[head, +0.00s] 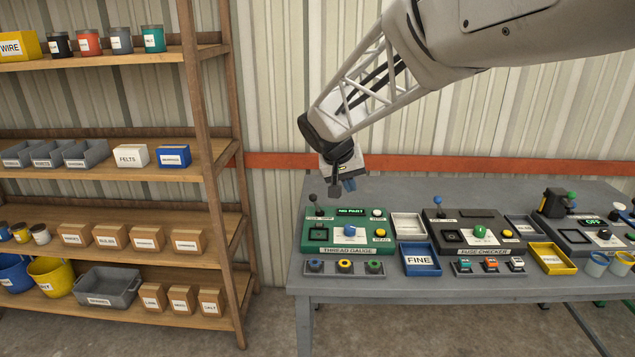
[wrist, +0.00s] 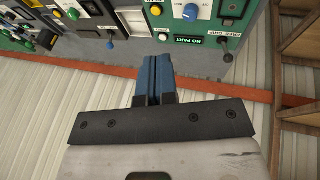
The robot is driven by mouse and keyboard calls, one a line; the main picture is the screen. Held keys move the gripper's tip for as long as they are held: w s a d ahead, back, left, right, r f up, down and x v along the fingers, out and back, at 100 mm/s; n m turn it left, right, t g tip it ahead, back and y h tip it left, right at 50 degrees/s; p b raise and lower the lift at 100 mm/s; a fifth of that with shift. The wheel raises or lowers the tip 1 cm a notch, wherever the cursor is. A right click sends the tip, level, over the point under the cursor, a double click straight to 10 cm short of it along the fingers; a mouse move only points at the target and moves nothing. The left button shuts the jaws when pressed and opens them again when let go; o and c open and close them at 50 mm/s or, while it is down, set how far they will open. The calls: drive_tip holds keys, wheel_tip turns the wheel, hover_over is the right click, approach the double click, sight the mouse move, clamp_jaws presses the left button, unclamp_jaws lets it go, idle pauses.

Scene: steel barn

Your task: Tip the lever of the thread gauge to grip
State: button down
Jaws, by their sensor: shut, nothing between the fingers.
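The thread gauge (head: 342,244) is a green box at the left end of the table, with a lit "NO PART" display (head: 351,211). The lever knob also shows in the wrist view (wrist: 228,58), right of the display. My gripper (head: 349,185) hangs above and behind the gauge, apart from the lever and to its right. Its blue fingers (wrist: 152,76) are closed together and empty.
The gauge also has a blue dial (head: 349,230), a white button (head: 377,213) and a yellow button (head: 380,232). A fuse checker (head: 462,246) and trays stand to the right. A tray of coloured parts (head: 344,269) lies in front. Wooden shelves (head: 215,165) stand at the left.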

sight(315, 203)
drive_tip(key=w+a+f, duration=0.4)
drive_tip(key=w+a, duration=0.2)
drive_tip(key=a, duration=0.1)
drive_tip(key=w+a+f+t, duration=0.1)
drive_tip(key=w+a+f, duration=0.3)
drive_tip(key=w+a, duration=0.3)
drive_tip(key=w+a+f+t+h, duration=0.1)
drive_tip(key=w+a+f, duration=0.3)
drive_tip(key=w+a, duration=0.2)
drive_tip(key=shift+w+a+n, duration=0.3)
drive_tip(key=shift+a+n, duration=0.1)
drive_tip(key=shift+a, duration=0.65)
drive_tip(key=w+d+f, duration=0.5)
drive_tip(key=d+f, duration=0.2)
drive_tip(key=d, duration=0.1)
drive_tip(key=shift+w, duration=0.3)
drive_tip(key=shift+f, duration=0.1)
